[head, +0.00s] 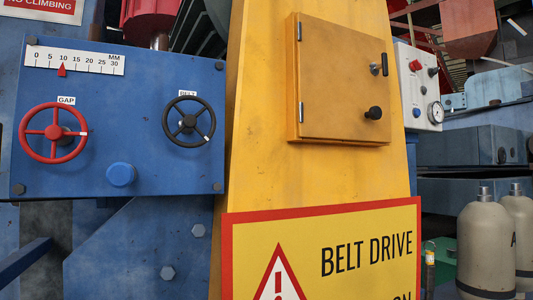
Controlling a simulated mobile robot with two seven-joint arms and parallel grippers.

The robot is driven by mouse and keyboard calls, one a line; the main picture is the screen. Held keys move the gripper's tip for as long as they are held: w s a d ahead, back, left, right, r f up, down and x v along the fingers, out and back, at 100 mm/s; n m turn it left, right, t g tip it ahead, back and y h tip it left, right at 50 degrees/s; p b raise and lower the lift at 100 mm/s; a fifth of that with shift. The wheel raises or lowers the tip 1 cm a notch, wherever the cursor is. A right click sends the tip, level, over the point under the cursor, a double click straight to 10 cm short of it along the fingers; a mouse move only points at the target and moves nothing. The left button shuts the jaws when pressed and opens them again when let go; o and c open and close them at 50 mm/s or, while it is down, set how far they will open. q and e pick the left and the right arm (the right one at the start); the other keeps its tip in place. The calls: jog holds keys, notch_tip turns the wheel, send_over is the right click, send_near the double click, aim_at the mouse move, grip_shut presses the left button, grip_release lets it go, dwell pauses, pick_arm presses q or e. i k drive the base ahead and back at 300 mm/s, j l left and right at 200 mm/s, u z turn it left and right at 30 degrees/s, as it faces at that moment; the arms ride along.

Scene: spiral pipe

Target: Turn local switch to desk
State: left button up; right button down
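No switch lettered "local" or "desk" can be read in the head view. A white control box (406,88) at the right carries a red button (415,65), a small black knob (433,72), a blue button (416,112) and a round gauge (435,112). It is seen at a slant, and any lettering on it is too small to read. A yellow cabinet (338,80), door shut, has a black knob (373,113) and a small grey round fitting (375,69). I cannot tell which of these is the switch. Neither of my grippers shows.
A blue panel (120,180) at the left bears a red GAP handwheel (53,133), a black BELT handwheel (189,122) and a blue cap (121,174). A "BELT DRIVE" sign (325,255) covers the lower middle. Grey bottles (486,245) stand lower right.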

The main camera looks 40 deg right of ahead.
aim_at(432, 72)
jog(key=z, duration=2.3)
jog(key=i+l, duration=0.2)
jog(key=l, duration=0.25)
